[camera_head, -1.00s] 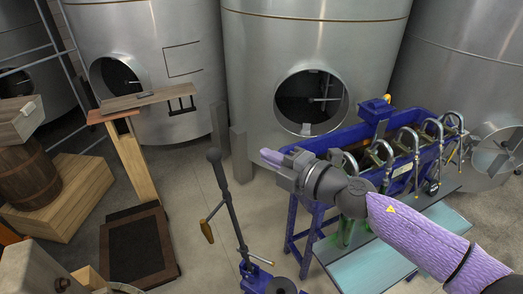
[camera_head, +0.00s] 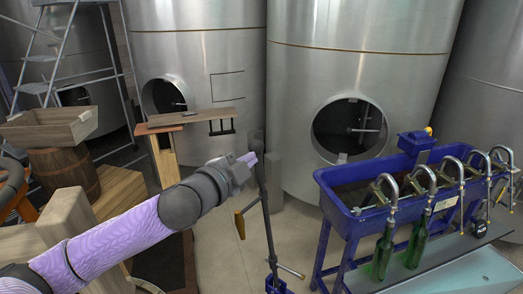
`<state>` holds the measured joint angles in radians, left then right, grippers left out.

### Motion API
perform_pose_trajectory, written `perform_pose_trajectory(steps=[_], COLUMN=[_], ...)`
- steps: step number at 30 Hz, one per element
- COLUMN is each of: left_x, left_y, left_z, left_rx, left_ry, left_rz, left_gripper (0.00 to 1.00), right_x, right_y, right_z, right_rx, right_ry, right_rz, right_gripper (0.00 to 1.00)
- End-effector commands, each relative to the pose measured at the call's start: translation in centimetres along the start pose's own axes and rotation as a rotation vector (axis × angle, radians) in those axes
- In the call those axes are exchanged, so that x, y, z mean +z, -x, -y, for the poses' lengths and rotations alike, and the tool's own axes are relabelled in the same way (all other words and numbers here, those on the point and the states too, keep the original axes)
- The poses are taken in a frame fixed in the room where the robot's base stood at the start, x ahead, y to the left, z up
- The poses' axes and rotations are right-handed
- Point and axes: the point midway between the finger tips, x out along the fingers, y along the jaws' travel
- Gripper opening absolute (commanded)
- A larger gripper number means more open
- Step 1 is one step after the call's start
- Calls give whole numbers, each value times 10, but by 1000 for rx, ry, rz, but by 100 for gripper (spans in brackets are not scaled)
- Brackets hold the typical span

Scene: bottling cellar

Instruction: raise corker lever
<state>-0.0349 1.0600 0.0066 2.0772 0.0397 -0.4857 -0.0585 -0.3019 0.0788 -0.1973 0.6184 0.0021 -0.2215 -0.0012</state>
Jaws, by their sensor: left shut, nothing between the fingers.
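The corker lever (camera_head: 265,205) is a long dark bar with a thick dark grip (camera_head: 257,141) at its top. It stands nearly upright in the middle of the view. The blue corker base (camera_head: 278,287) shows only in part at the bottom edge. My left gripper (camera_head: 248,159) is shut and empty, with its lilac fingertips right at the lever, just below the grip. I cannot tell whether they touch it. My right gripper is out of view.
A blue bottle filler (camera_head: 340,213) with several spouts and green bottles (camera_head: 384,255) stands at the right. Steel tanks (camera_head: 366,60) line the back. A wooden crate (camera_head: 48,127) on a barrel (camera_head: 65,175) is at the left. Bare floor (camera_head: 222,262) lies left of the corker.

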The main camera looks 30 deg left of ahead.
Motion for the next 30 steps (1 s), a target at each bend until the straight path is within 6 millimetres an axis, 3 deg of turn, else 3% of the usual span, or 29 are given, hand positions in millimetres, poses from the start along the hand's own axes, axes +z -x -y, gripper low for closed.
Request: perform_pose_trajectory(steps=[12, 19, 30], left_x=[4, 34, 39], left_y=[-84, -90, -90], left_z=[2, 0, -1], left_rx=[2, 2, 2], left_ry=[0, -1, 0], left_rz=[3, 3, 1], left_gripper=[0, 0, 0], right_x=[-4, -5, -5], right_y=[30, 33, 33], right_z=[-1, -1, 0], right_rx=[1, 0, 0], right_ry=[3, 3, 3], right_rz=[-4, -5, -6], right_gripper=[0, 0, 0])
